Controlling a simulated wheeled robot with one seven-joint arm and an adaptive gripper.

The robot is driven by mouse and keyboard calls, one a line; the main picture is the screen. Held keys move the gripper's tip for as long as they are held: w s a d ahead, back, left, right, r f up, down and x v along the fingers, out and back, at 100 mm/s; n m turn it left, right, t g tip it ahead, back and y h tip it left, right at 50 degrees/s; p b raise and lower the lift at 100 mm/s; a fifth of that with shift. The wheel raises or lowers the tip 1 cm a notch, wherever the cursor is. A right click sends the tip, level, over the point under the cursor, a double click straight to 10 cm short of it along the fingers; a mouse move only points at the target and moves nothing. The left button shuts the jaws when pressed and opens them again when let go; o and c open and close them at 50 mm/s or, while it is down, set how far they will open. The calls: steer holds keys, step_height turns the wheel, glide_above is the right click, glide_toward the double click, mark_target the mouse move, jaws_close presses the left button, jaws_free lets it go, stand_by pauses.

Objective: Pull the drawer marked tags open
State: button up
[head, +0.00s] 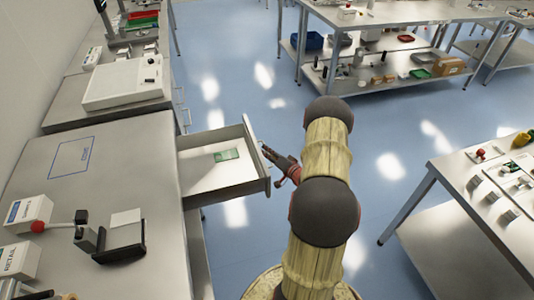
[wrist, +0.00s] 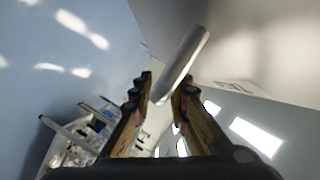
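A drawer (head: 213,173) stands pulled out of the left-hand bench in the head view, with a green card (head: 227,155) inside it. In the wrist view its pale front (wrist: 265,50) fills the upper right, with a label (wrist: 240,88) too small to read. A bar handle (wrist: 183,62) sticks out from the front. My gripper (head: 268,152) is just outside the drawer front. In the wrist view my gripper (wrist: 163,82) has its fingers apart, with the near end of the handle between or just beyond the fingertips. I cannot tell whether they touch it.
The bench (head: 120,190) carries a lever device (head: 110,235) and labelled boxes (head: 25,213). A table with small parts (head: 490,180) stands at the right, and a shelved table (head: 390,20) at the back. The blue floor between them is clear.

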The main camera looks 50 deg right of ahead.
steer(key=v, duration=1.2)
stand_by(0.3)
